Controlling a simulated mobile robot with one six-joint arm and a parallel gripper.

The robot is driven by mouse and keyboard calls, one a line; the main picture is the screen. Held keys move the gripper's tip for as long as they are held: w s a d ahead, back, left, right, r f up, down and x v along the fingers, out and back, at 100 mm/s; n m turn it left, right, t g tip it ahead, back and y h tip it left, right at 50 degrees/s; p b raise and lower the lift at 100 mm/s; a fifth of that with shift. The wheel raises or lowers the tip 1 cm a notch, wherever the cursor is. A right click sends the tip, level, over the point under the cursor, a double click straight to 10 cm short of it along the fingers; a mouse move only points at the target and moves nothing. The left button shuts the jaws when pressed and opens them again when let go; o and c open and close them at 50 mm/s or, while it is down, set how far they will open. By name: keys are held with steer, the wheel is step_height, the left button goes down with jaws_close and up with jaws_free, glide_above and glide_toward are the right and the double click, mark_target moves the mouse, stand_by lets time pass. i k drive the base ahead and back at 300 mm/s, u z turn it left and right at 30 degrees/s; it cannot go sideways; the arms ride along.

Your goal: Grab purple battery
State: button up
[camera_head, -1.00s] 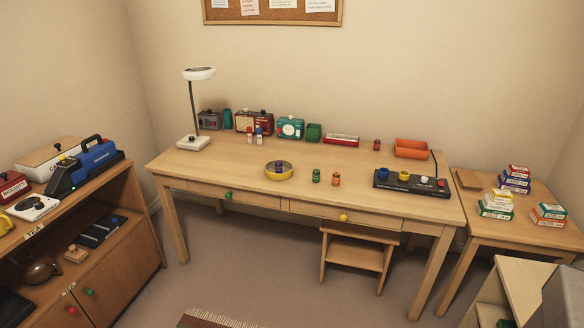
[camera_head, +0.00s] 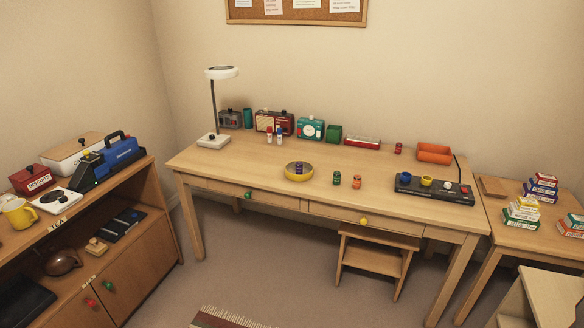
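A small dark blue-purple battery (camera_head: 298,168) lies in a round yellow dish (camera_head: 299,178) on the desk; it is the only one I see near purple, and its exact shade is hard to tell. A green battery (camera_head: 337,178) and an orange battery (camera_head: 357,182) stand to the right of the dish. A small red battery-like cylinder (camera_head: 398,148) stands farther back. My gripper is not in view.
The wooden desk (camera_head: 235,170) has clear room around the dish. A lamp (camera_head: 213,139) stands at its left, a black charger-like panel (camera_head: 434,190) at its right. A stool (camera_head: 375,262) stands under the front edge. A cabinet (camera_head: 150,205) is at left.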

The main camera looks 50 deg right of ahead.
mark_target(298, 164)
steer(key=i, duration=0.95)
steer(key=z, duration=0.05)
